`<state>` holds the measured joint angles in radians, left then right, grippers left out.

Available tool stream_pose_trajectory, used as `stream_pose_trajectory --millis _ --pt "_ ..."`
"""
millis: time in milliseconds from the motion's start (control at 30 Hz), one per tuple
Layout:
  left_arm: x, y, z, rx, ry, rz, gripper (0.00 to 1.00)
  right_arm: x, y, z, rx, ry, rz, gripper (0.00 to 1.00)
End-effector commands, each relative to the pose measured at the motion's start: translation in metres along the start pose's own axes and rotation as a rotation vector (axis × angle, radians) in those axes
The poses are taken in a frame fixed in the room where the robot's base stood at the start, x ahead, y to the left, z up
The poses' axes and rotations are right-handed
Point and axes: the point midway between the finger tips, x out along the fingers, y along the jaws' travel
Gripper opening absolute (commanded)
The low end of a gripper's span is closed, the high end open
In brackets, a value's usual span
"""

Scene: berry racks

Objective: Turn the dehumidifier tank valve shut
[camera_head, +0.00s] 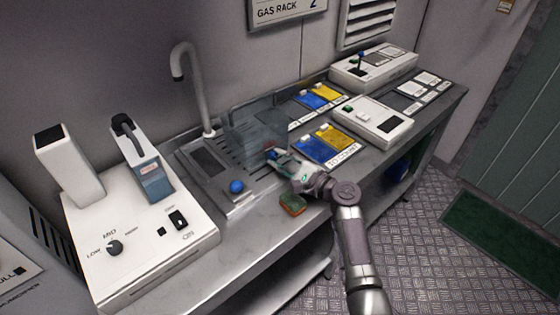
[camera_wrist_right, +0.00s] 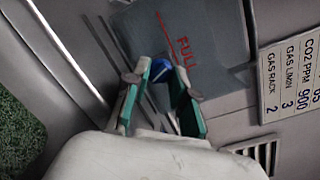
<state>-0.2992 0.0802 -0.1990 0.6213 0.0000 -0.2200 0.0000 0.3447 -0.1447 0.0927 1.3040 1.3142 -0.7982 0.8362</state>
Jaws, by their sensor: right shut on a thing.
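The tank (camera_head: 262,128) is a grey, see-through box on the counter beside the sink tap. Its wall, with a red line and the red word FULL, fills the top of the wrist view (camera_wrist_right: 215,40). A small blue valve handle (camera_wrist_right: 161,67) shows at the tank's near side. My right gripper (camera_head: 275,154) reaches it from the front right. In the wrist view its green-padded fingers (camera_wrist_right: 160,80) close on the blue handle, which shows only in part. The handle's turn angle cannot be told. My left gripper is not in view.
A blue ball (camera_head: 237,186) sits at the drain tray's front corner. A green and orange sponge-like block (camera_head: 292,204) lies near the counter edge, below my right wrist. A white control box (camera_head: 140,245) stands left; blue and yellow packs (camera_head: 316,150) lie right.

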Motion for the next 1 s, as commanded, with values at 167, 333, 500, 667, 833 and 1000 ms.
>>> stream_pose_trajectory --millis 167,333,500,667,833,1000 --pt "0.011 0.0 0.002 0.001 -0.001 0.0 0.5 -0.001 0.001 -0.002 -0.132 0.013 0.011 0.0" --pt "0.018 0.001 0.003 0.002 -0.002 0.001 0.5 -0.001 0.001 -0.001 -0.259 0.025 0.023 0.0" --pt "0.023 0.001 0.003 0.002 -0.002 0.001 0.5 0.0 0.0 0.0 -0.363 0.036 0.031 0.0" --pt "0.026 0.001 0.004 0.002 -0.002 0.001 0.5 0.0 0.0 0.0 -0.434 0.043 0.039 0.0" --pt "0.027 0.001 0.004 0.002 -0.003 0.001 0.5 0.0 -0.001 0.001 -0.474 0.047 0.041 0.0" --pt "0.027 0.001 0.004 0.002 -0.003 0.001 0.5 0.0 -0.001 0.002 -0.488 0.048 0.042 0.0"
